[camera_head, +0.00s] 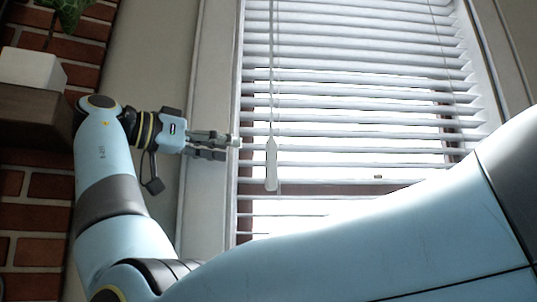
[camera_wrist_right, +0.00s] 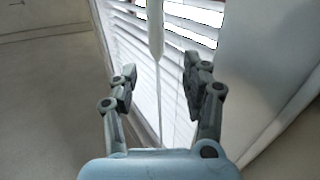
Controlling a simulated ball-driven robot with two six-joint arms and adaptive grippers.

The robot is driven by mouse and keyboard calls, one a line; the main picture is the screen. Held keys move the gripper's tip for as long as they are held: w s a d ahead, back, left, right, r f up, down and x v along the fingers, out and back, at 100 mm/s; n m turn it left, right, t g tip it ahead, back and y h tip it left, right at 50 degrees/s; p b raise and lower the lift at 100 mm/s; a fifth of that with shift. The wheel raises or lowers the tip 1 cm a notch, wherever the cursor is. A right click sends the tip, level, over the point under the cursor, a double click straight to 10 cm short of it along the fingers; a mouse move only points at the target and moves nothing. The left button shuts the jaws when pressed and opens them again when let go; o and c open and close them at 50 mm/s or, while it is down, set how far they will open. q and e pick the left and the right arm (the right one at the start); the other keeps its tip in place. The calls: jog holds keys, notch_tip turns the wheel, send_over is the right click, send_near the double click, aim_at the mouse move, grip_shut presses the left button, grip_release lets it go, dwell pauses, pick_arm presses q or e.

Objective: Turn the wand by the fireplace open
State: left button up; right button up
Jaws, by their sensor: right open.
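The wand is a thin pale rod with a wider flat grip (camera_head: 271,165) at its lower end. It hangs in front of the window blind (camera_head: 350,110) near its left side. My right gripper (camera_head: 230,147) is open and empty, just left of the wand with a small gap in the head view. In the right wrist view the wand's grip (camera_wrist_right: 155,28) is at the top, and its thin rod runs down between the open fingers (camera_wrist_right: 160,78), apparently beyond them and not touching. The blind's slats are tilted with bright gaps between them. My left gripper is not in view.
A white window frame (camera_head: 210,110) borders the blind on the left, close behind my gripper. A brick fireplace wall (camera_head: 30,215) with a dark mantel (camera_head: 35,117) and a white box (camera_head: 30,68) stands at the left. A green plant (camera_head: 67,12) is above.

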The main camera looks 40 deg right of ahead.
aim_at(267, 152)
jog(key=shift+g, duration=0.3)
jog(key=d, duration=0.2)
jog(key=s+d+p, duration=0.1)
jog(key=d, duration=0.2)
jog(key=shift+s+d+r, duration=0.1)
jog(key=shift+s+d, duration=0.15)
jog(key=shift+d, duration=0.1)
jog(key=d, duration=0.1)
jog(key=d+p, duration=0.1)
jog(key=d, duration=0.1)
jog(key=d+p, duration=0.1)
jog(key=d, duration=0.1)
jog(key=shift+s, duration=0.35)
jog(key=shift+d, duration=0.35)
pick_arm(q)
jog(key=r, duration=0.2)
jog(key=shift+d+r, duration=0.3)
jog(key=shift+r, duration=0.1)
pick_arm(e)
jog(key=shift+c, duration=0.4)
